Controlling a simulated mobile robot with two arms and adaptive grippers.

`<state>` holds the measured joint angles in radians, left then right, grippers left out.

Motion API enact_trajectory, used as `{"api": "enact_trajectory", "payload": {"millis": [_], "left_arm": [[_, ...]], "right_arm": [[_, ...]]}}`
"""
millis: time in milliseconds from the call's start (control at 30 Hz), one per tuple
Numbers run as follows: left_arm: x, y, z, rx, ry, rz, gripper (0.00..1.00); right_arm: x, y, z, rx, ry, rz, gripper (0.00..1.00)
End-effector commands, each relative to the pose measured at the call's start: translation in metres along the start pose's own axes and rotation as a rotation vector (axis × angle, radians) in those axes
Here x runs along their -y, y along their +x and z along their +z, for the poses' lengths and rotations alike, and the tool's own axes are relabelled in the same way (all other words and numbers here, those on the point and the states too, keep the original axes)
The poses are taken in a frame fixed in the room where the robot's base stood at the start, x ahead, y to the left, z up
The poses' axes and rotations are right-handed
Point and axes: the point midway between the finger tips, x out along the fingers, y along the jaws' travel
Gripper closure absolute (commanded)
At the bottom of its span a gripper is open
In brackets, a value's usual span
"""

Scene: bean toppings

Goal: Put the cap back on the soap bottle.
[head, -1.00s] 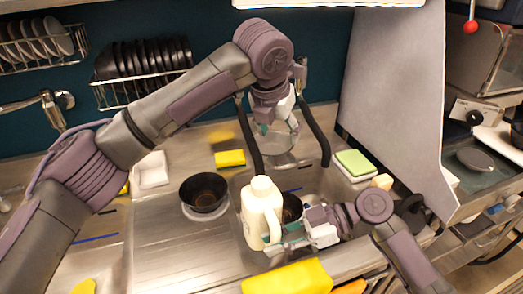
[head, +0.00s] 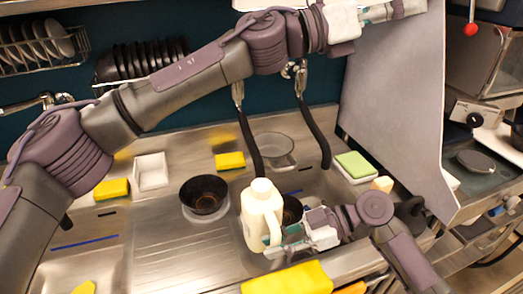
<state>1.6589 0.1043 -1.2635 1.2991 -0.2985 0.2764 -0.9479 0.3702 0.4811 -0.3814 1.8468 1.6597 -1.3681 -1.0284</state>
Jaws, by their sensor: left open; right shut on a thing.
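The soap bottle (head: 261,220) is a cream jug with a handle. It stands upright at the front edge of the sink. No separate cap can be made out. My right gripper (head: 279,243) is shut on the bottle near its handle, from the right. My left gripper (head: 392,11) is open at the top right, in front of the grey panel, high above and far from the bottle.
Two black hoses (head: 313,130) hang over the sink behind the bottle. A clear round bowl (head: 273,151) is between them. A black bowl (head: 204,195) sits left of the bottle. A yellow block (head: 287,279) lies in front. A green sponge (head: 354,164) is at right.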

Motion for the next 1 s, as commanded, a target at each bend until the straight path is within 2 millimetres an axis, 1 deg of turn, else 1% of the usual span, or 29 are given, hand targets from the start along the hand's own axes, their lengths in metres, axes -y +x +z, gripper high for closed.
{"api": "enact_trajectory", "payload": {"millis": [33,67,100,167,200,233,300,367,400,467,500,633,700,800,900,1000], "left_arm": [[0.012,-0.001,-0.016,-0.084,0.000,-0.058,0.36],[0.019,-0.003,-0.028,-0.141,-0.004,-0.089,0.36],[0.026,-0.007,-0.043,-0.220,-0.010,-0.123,0.36],[0.033,-0.015,-0.067,-0.349,-0.022,-0.158,0.36],[0.036,-0.023,-0.084,-0.442,-0.032,-0.170,0.36],[0.037,-0.030,-0.096,-0.512,-0.042,-0.173,0.36],[0.035,-0.049,-0.124,-0.682,-0.063,-0.158,0.36],[0.030,-0.069,-0.145,-0.830,-0.084,-0.120,0.36],[0.025,-0.084,-0.158,-0.926,-0.098,-0.082,0.36],[0.015,-0.108,-0.174,-1.068,-0.122,-0.009,0.36],[0.008,-0.124,-0.182,-1.155,-0.137,0.050,0.36],[-0.016,-0.176,-0.194,-1.394,-0.181,0.275,0.36],[-0.026,-0.201,-0.195,-1.488,-0.202,0.399,0.36],[-0.037,-0.228,-0.192,-1.579,-0.224,0.553,0.36],[-0.043,-0.246,-0.187,-1.630,-0.237,0.660,0.36],[-0.046,-0.254,-0.185,-1.653,-0.244,0.715,0.36]], "right_arm": [[-0.001,-0.001,-0.002,-0.003,-0.004,0.002,1.00],[-0.001,-0.001,-0.002,-0.003,-0.004,0.002,1.00],[-0.001,-0.001,-0.002,-0.003,-0.004,0.002,1.00],[-0.001,-0.001,-0.002,-0.003,-0.004,0.002,1.00],[-0.001,-0.001,-0.002,-0.003,-0.004,0.002,1.00],[-0.001,-0.001,-0.002,-0.003,-0.004,0.002,1.00],[-0.001,-0.001,-0.002,-0.003,-0.005,0.002,1.00],[-0.001,-0.001,-0.002,-0.003,-0.005,0.002,1.00],[-0.001,-0.001,-0.002,-0.003,-0.005,0.002,1.00],[-0.001,-0.001,-0.002,-0.003,-0.004,0.002,1.00],[-0.001,-0.001,-0.002,-0.003,-0.005,0.002,1.00],[-0.001,-0.001,-0.002,-0.003,-0.004,0.002,1.00],[-0.001,-0.001,-0.002,-0.003,-0.004,0.002,1.00],[-0.001,-0.001,-0.002,-0.003,-0.004,0.002,1.00],[-0.001,-0.001,-0.002,-0.003,-0.004,0.002,1.00],[-0.001,-0.001,-0.002,-0.003,-0.004,0.002,1.00]]}}
